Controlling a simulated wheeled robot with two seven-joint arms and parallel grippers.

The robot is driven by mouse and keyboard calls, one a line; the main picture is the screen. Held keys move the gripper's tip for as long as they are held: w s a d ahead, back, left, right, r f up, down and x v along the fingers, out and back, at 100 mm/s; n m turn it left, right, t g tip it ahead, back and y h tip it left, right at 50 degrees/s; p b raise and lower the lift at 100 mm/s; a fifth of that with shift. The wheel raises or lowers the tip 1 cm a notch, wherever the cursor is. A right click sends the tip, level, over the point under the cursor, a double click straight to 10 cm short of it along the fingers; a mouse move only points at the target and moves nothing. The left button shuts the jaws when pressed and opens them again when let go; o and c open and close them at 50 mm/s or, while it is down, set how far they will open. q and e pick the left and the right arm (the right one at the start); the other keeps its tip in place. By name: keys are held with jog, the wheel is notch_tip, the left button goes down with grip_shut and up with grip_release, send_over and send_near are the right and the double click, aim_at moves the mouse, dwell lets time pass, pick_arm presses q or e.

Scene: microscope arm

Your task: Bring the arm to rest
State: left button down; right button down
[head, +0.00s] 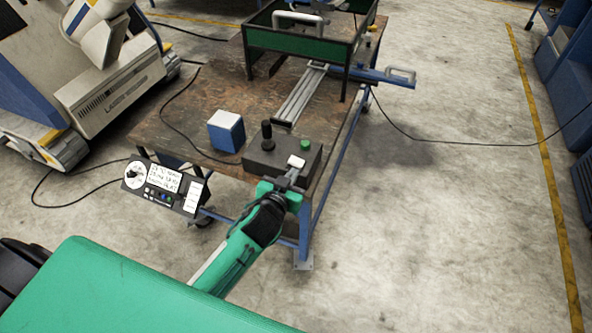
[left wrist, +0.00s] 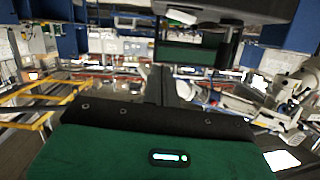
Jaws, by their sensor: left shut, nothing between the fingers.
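A dark control box (head: 275,160) sits at the near end of the brown worktable (head: 180,115). It carries a black joystick (head: 267,135), a green button (head: 305,145) and a white rocker or key (head: 296,161). My left gripper (head: 292,178) is shut and empty at the box's near right edge, just below the white piece. I cannot tell if it touches. In the left wrist view, the shut fingers (left wrist: 160,85) point away, with a white piece (left wrist: 182,17) on a dark body near the top. A metal rail (head: 300,95) runs back to a green-sided frame (head: 300,43). My right gripper is not in view.
A blue box with a white top (head: 226,131) stands left of the control box. A panel with a dial (head: 163,187) hangs at the table's front left. A large grey machine (head: 110,85) stands at the left. Cables cross the floor; the floor at right is mostly open.

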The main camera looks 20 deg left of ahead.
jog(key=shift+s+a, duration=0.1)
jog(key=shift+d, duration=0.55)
